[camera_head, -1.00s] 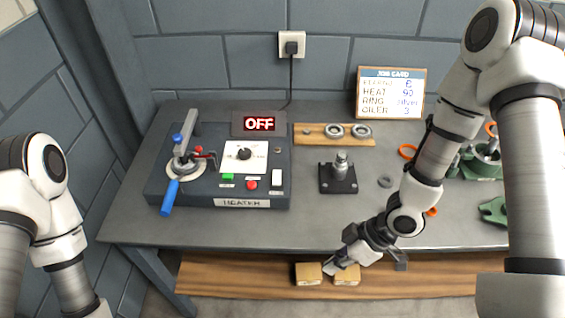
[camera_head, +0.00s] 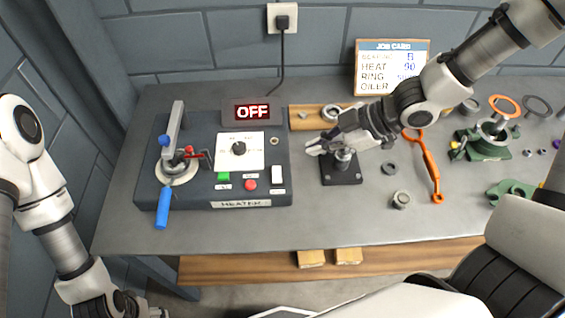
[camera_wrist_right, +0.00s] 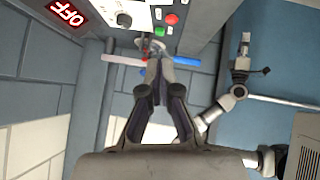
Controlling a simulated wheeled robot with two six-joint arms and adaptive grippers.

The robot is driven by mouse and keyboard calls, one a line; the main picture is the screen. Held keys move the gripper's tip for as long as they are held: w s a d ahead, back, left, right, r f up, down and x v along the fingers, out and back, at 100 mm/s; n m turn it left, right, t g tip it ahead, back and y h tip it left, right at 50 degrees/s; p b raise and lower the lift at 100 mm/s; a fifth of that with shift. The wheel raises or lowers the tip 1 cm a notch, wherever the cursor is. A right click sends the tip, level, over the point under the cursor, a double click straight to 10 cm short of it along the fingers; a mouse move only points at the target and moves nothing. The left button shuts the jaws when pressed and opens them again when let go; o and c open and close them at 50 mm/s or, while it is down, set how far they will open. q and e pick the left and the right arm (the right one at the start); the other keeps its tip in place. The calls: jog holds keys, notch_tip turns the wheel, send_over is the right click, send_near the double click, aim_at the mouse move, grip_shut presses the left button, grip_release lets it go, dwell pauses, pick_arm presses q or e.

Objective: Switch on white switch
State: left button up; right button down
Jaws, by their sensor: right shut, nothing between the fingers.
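The white switch (camera_head: 277,175) is at the right front of the heater box (camera_head: 215,185), beside the red button (camera_head: 250,184). The display (camera_head: 252,111) reads OFF. My left gripper (camera_head: 150,311) is only partly in view at the bottom left, away from the box.
A black stand with a metal post (camera_head: 341,173) is under and beside my right gripper. A blue-handled lever (camera_head: 162,208) is on the box's left. A wooden strip with rings (camera_head: 304,118) lies behind.

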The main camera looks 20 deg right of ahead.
jog(key=b, duration=0.2)
send_near(272, 169)
jog(key=a, duration=0.3)
jog(key=w+a, duration=0.1)
jog(key=shift+a+f+p, duration=0.35)
jog(key=shift+a+p, duration=0.05)
jog(key=f, duration=0.1)
jog(key=w+f, duration=0.1)
jog(key=shift+d+f+p, duration=0.15)
jog(key=shift+f+p, duration=0.15)
jog(key=shift+f, duration=0.05)
jog(key=shift+w+d+f, duration=0.1)
jog(key=shift+d+f, duration=0.1)
jog(key=shift+f, duration=0.25)
pick_arm(q)
jog(key=shift+w+f, duration=0.55)
jog(key=shift+w, duration=0.05)
pick_arm(e)
jog(key=shift+a, duration=0.1)
